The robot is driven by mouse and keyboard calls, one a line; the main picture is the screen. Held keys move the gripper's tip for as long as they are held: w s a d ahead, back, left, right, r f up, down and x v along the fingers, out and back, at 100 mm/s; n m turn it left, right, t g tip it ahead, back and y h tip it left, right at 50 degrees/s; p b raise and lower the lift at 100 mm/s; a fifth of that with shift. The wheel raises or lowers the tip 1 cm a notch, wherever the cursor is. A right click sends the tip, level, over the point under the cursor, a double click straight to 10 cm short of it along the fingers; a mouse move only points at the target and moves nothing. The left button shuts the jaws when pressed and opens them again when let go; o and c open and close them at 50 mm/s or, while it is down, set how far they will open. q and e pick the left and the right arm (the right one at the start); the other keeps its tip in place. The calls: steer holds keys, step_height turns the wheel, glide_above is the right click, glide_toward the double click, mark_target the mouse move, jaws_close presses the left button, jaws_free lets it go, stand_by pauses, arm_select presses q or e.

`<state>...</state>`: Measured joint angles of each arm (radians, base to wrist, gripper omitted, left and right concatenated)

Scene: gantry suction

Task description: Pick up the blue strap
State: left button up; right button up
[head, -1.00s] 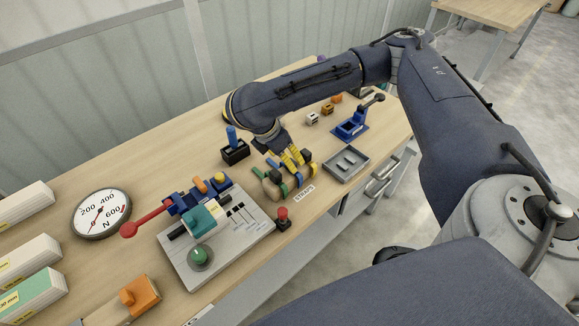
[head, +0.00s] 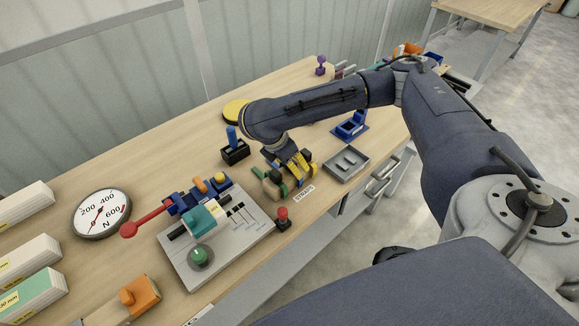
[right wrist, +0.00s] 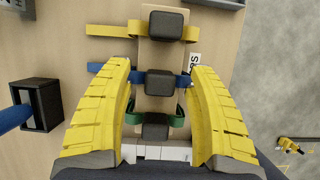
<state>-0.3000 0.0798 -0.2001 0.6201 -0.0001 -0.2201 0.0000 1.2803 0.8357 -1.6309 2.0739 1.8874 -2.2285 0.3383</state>
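The blue strap (right wrist: 138,77) lies across the wooden strap holder, under the middle black block (right wrist: 163,83), in the right wrist view. A yellow strap (right wrist: 112,30) lies on one side of it and a green strap (right wrist: 178,112) on the other. My right gripper (right wrist: 160,78) is open, with one yellow finger on each side of the blue strap's block. I cannot tell whether the fingers touch the strap. In the head view my right gripper (head: 298,165) is over the straps and largely hides the blue one. My left gripper is not in view.
A dark box with a blue handle (head: 234,149) stands left of my right gripper. A grey tray (head: 346,164) lies to its right, with a blue fixture (head: 350,125) behind. A red button (head: 283,215) and a grey control panel (head: 214,245) are nearer the front.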

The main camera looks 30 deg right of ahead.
jaws_close()
stand_by(0.3)
steer(key=shift+r, duration=0.1)
